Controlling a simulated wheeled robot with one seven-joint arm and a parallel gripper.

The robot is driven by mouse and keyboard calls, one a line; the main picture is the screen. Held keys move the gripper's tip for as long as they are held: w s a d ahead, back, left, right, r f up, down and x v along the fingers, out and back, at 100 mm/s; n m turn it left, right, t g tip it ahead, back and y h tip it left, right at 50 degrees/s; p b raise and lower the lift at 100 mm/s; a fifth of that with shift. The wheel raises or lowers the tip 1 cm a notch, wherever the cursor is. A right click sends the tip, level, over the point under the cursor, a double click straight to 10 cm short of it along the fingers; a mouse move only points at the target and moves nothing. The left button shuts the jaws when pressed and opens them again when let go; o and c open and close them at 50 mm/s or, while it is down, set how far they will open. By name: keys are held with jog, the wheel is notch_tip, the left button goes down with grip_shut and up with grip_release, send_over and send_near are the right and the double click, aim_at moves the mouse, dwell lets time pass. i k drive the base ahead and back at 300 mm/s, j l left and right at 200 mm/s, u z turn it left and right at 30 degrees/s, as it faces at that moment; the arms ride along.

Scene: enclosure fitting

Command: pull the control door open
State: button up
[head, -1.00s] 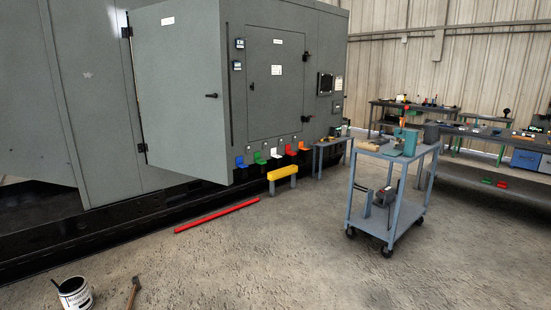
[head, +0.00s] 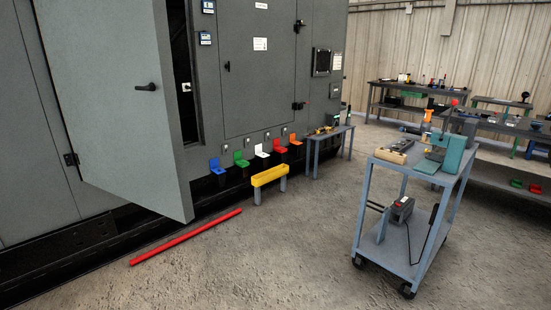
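A large grey cabinet door (head: 107,110) stands ajar at the left, swung outward, with its hinges on its left side. It has a black lever handle (head: 146,87) near its free right edge. A dark opening (head: 181,60) shows in the cabinet behind that edge. A second grey door panel (head: 258,95) to the right lies flush and shut, with a small black latch (head: 227,66) on its left and hinges on its right. No readable label tells which one is the control door. My gripper is not in view.
A red bar (head: 186,237) lies on the floor before the cabinet. A yellow-topped stand (head: 269,176) and several coloured brackets line its base. A blue-grey cart (head: 405,220) with tools stands at the right; workbenches (head: 408,97) lie behind. The floor between bar and cart is clear.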

aim_at(257, 38)
jog(key=i, duration=3.45)
jog(key=i+l+u, duration=0.1)
jog(key=i, duration=1.6)
jog(key=i+l+u, duration=0.15)
jog(key=i+u, duration=0.25)
jog(key=i, duration=0.1)
